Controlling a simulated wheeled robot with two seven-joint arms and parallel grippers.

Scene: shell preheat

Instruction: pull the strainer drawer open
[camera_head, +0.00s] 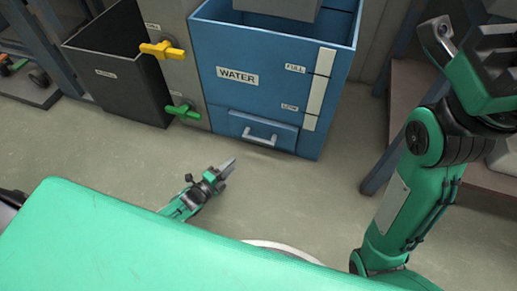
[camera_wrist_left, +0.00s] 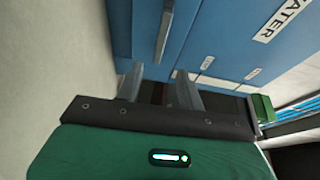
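The strainer drawer (camera_head: 235,123) is a blue front low on the blue water tank, with a pale bar handle (camera_head: 262,138). It looks shut, flush with the tank. In the left wrist view the grey handle (camera_wrist_left: 165,34) lies beyond the fingertips. My left gripper (camera_head: 230,164) is below and left of the handle in the head view, apart from it. In the left wrist view its two fingers (camera_wrist_left: 158,85) stand apart with nothing gripped between them.
The blue WATER tank (camera_head: 224,100) has white level strips. A yellow valve handle (camera_head: 162,50) and a green one (camera_head: 183,111) are on the post to its left. A black bin (camera_head: 125,95) stands further left.

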